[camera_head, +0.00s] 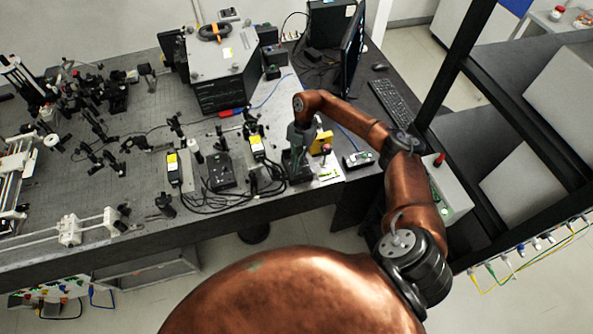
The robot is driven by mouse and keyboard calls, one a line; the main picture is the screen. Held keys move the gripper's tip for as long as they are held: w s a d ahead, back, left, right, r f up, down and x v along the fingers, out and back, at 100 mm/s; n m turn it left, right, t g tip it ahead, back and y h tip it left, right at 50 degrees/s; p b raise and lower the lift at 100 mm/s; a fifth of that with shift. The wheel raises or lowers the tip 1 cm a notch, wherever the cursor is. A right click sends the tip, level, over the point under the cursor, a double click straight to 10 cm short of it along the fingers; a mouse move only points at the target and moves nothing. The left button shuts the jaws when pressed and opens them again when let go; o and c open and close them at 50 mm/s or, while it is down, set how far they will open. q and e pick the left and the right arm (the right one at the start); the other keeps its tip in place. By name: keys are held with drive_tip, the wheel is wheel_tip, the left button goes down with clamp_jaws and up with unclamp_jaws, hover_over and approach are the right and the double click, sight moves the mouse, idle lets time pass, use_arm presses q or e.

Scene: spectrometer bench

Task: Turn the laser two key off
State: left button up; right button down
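My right arm reaches over the optical bench from the right, and my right gripper (297,152) points down over a small black controller box (296,171) near the bench's front right corner. The fingers are dark, small and overlap the box, so I cannot tell whether they are open, shut or touching it. No key can be made out there; it is hidden or too small. A second black controller box (220,173) stands further left. I cannot read which box is laser two. My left gripper is not in view.
A grey instrument (222,70), monitor (352,42) and keyboard (391,102) are behind. Optics crowd the left; black shelving (487,107) stands right.

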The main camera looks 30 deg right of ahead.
drive_tip(key=n+b, duration=0.1)
drive_tip(key=n+h+b, duration=0.1)
drive_tip(key=n+b, duration=0.1)
drive_tip(key=shift+w+a+f+n+g, duration=0.1)
drive_tip(key=shift+w+n+g, duration=0.1)
drive_tip(key=shift+n+g, duration=0.15)
drive_tip(key=shift+a+n+g+h+b, duration=0.2)
drive_tip(key=shift+n+h+b, duration=0.75)
drive_tip(key=shift+n, duration=0.8)
drive_tip(key=c, duration=2.2)
unclamp_jaws()
drive_tip(key=shift+o, duration=0.2)
drive_tip(key=shift+w+r, duration=0.1)
drive_tip(key=shift+r, duration=0.25)
drive_tip(key=v, duration=1.1)
drive_tip(key=shift+w+d+r, duration=0.15)
drive_tip(key=shift+w, duration=0.1)
